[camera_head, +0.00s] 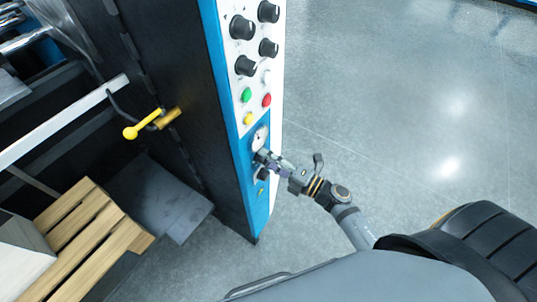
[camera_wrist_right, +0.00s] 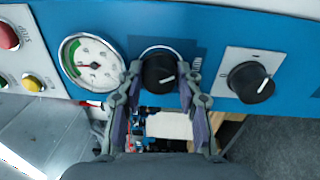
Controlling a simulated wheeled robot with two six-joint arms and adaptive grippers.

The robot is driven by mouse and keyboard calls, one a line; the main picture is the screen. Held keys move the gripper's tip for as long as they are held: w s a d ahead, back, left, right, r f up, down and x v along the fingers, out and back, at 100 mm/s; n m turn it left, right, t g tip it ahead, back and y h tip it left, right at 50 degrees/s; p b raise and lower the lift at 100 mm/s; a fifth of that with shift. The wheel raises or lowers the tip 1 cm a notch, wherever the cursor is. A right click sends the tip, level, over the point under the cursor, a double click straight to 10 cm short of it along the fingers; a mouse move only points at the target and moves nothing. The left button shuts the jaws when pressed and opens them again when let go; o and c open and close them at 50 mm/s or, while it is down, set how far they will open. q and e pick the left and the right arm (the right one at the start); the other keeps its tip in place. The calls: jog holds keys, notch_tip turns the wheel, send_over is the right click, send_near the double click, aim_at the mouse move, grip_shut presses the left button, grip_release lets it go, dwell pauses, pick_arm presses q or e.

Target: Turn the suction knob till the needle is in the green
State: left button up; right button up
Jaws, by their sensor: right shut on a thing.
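My right gripper (camera_head: 264,158) is at the lower blue part of the control panel (camera_head: 243,160). In the right wrist view its two fingers stand on either side of a black knob (camera_wrist_right: 159,72) with a white pointer line, and it is shut on this knob. The round white gauge (camera_wrist_right: 91,62) is just left of the knob and also shows in the head view (camera_head: 260,136). A green arc lies along the gauge's left rim. The thin needle seems to point left, but its exact place against the green is too small to tell. My left gripper is not in view.
Another black knob (camera_wrist_right: 251,82) on a white plate is right of the held one. Red (camera_head: 267,100), green (camera_head: 246,95) and yellow (camera_head: 248,118) buttons and several black knobs are above. A wooden pallet (camera_head: 85,235) stands left. The floor right of the panel is clear.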

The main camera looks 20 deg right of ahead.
jog(key=shift+r+m+p, duration=0.1)
jog(key=shift+m+p, duration=0.2)
jog(key=shift+m, duration=0.2)
jog(key=o, duration=1.2)
jog(key=shift+c, duration=0.2)
jog(key=v, duration=1.2)
jog(key=shift+f, duration=0.3)
